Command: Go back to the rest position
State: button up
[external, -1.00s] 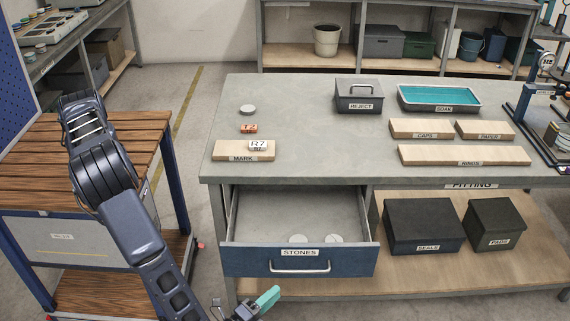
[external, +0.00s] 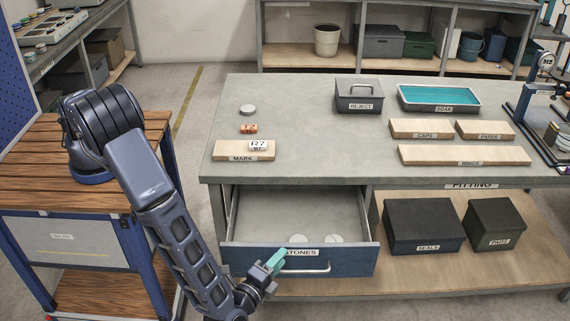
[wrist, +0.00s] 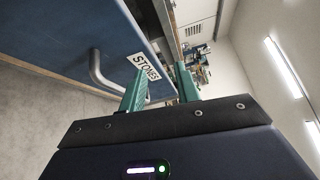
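My gripper (external: 276,261) has teal fingers and is in front of the blue drawer (external: 240,262), just left of its handle in the external view. It covers the start of the STONES label there. In the wrist view, my gripper (wrist: 160,78) shows its two fingers apart with nothing between them. The drawer front (wrist: 75,35), its label and its metal handle (wrist: 98,72) show beyond the fingers. I cannot tell whether the gripper touches the drawer front. My arm reaches from the wooden-topped cart at left, bent low toward the drawer.
The drawer stands open under the grey workbench (external: 300,125), with two pale round pieces (external: 333,239) inside. A MARK block (external: 230,151) bears a white R7 piece (external: 262,145). An orange piece (external: 249,128) and a grey disc (external: 248,109) lie behind it. Floor between cart and bench is clear.

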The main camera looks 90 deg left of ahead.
jog(key=s+a+r+n+g+h, duration=0.2)
jog(key=s+a+r+g, duration=0.1)
jog(key=a+r, duration=0.65)
jog(key=s+a+r+n+g+h, duration=0.2)
jog(key=s+a+r+g, duration=0.15)
jog(key=a+r, duration=0.55)
jog(key=s+a+r+n+g+h, duration=0.1)
jog(key=s+a+r+g+h, duration=0.15)
jog(key=a+r, duration=0.65)
jog(key=s+a+r+n+h, duration=0.1)
jog(key=s+a+r+h, duration=0.1)
jog(key=s+a+r, duration=0.4)
jog(key=s+a+r+n+h, duration=0.1)
jog(key=s+a+r+h, duration=0.2)
jog(key=s, duration=0.5)
jog(key=s+r+n+t+h, duration=0.1)
jog(key=s+r+t+h, duration=0.2)
jog(key=s, duration=1.1)
jog(key=shift+a+t, duration=0.2)
jog(key=shift+t, duration=0.1)
